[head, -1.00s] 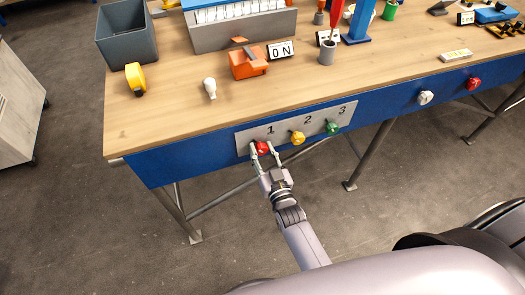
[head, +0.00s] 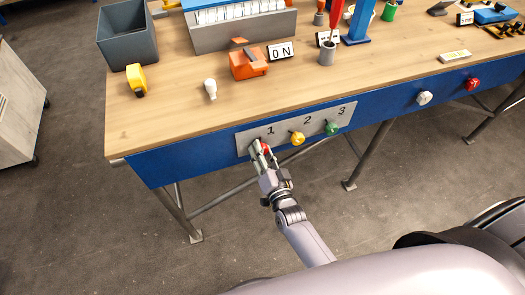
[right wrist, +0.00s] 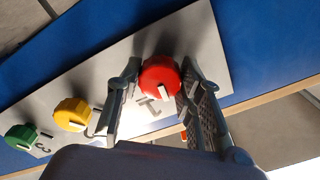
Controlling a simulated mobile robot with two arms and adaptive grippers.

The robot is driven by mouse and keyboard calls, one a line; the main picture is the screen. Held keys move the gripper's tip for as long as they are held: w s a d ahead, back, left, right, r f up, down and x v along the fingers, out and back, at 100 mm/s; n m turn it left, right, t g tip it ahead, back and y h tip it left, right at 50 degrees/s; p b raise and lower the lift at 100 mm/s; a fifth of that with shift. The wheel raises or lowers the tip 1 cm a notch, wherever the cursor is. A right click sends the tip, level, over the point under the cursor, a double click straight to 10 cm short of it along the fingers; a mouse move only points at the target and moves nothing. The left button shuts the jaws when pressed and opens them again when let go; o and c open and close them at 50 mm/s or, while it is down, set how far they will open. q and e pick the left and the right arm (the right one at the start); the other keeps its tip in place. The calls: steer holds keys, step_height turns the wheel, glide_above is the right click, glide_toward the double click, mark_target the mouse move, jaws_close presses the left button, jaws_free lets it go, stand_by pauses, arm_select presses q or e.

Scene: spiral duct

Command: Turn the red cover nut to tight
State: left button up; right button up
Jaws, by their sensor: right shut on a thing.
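The red cover nut (head: 265,148) is a round, ribbed knob beside the number 1 on a grey plate on the bench's blue front. My right gripper (head: 262,150) is shut on it, and its fingers partly hide it in the head view. In the right wrist view the red nut (right wrist: 160,80) sits between the two fingers of the right gripper (right wrist: 161,78), one on each side. A white mark shows on the nut's face. My left gripper is not in view.
A yellow knob (head: 298,138) and a green knob (head: 332,128) sit to the right on the grey plate (head: 315,117). Farther right are a white knob (head: 424,97) and another red knob (head: 473,84). A bench leg (head: 370,155) stands below. Floor before the bench is clear.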

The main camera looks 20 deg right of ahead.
steer(key=m, duration=0.3)
steer(key=shift+m, duration=0.4)
steer(key=shift+f+m+b, duration=0.1)
steer(key=shift+m+b, duration=2.15)
steer(key=shift+m, duration=3.45)
steer(key=o, duration=1.2)
steer(key=shift+c, duration=0.2)
steer(key=shift+s, duration=0.15)
